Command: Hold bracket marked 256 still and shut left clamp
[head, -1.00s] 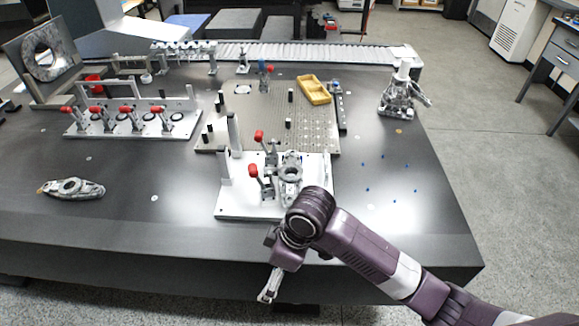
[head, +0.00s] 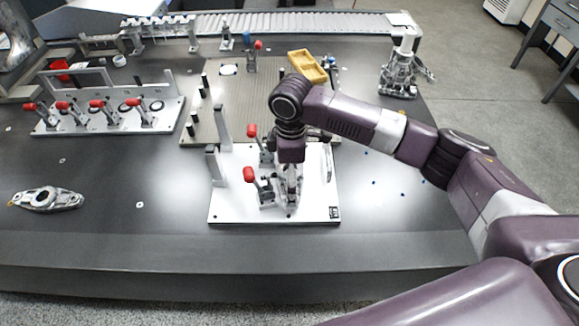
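A white fixture plate (head: 235,205) lies near the table's front edge. It carries a rear toggle clamp with a red handle (head: 252,131) and a front one with a red handle (head: 249,174). Both handles stick up, leaning left. I cannot tell which is the left clamp. My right gripper (head: 291,204) points down over the plate, just right of the front clamp. It covers the place of the grey bracket, which is mostly hidden; no 256 marking is readable. Whether its fingers are shut or touch the bracket is unclear. My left gripper is out of view.
A loose grey bracket (head: 47,199) lies at left. A white fixture with several red-handled clamps (head: 108,124) stands behind it. Behind the plate are a perforated board (head: 235,95) and a yellow tray (head: 307,66). A metal part on a stand (head: 399,75) is at right.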

